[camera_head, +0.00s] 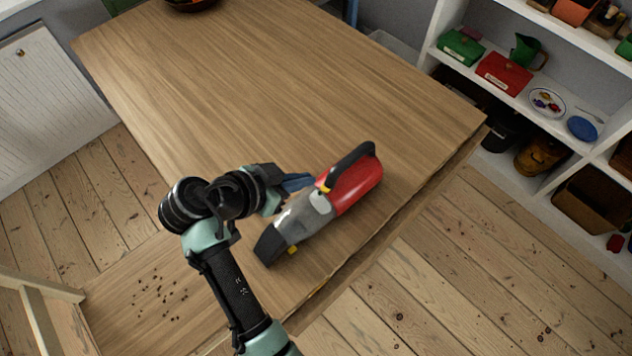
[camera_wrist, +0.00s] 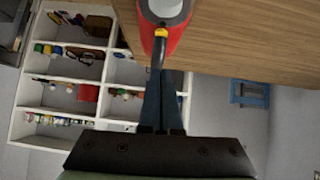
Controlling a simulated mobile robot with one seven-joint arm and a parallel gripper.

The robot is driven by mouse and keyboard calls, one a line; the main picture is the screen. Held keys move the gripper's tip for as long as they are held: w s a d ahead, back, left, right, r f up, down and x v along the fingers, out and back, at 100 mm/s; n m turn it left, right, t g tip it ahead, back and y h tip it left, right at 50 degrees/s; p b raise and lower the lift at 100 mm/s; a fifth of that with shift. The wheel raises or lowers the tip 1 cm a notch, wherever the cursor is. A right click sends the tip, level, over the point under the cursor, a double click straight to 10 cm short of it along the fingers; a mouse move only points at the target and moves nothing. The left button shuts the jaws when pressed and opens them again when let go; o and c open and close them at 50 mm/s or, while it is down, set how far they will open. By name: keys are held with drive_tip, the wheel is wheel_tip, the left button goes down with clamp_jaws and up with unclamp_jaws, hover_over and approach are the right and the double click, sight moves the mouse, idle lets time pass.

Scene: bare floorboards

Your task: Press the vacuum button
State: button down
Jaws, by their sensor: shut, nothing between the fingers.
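The handheld vacuum (camera_head: 352,194) lies on the wooden table near its right edge. It has a red body, a grey front with a dark nozzle, and a black handle arching over it. A small yellow button (camera_head: 325,188) shows at the front end of the handle. In the wrist view the vacuum (camera_wrist: 170,40) is at the top, with the yellow button (camera_wrist: 161,33) above my fingertips. My gripper (camera_head: 300,182) has blue fingers, shut and empty, beside the front of the handle. In the wrist view my gripper (camera_wrist: 163,75) overlaps the handle; I cannot tell if it touches.
The wooden table (camera_head: 250,80) is mostly clear behind the vacuum. Dark crumbs (camera_head: 160,298) lie on a wooden surface at lower left. A white shelf (camera_head: 530,95) with boxes and dishes stands at right. A dark bowl (camera_head: 192,3) is at the far edge.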

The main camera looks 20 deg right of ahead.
sight(326, 184)
drive_tip(key=x, duration=0.3)
drive_tip(key=shift+d+f, duration=0.25)
drive_tip(key=shift+d, duration=0.1)
wheel_tip(326, 184, down, 3)
drive_tip(key=shift+d+r, duration=0.15)
drive_tip(key=shift+r, duration=0.05)
drive_tip(key=shift+w+f+p, duration=0.1)
drive_tip(key=shift+f+p, duration=0.2)
drive_tip(key=shift+f, duration=0.45)
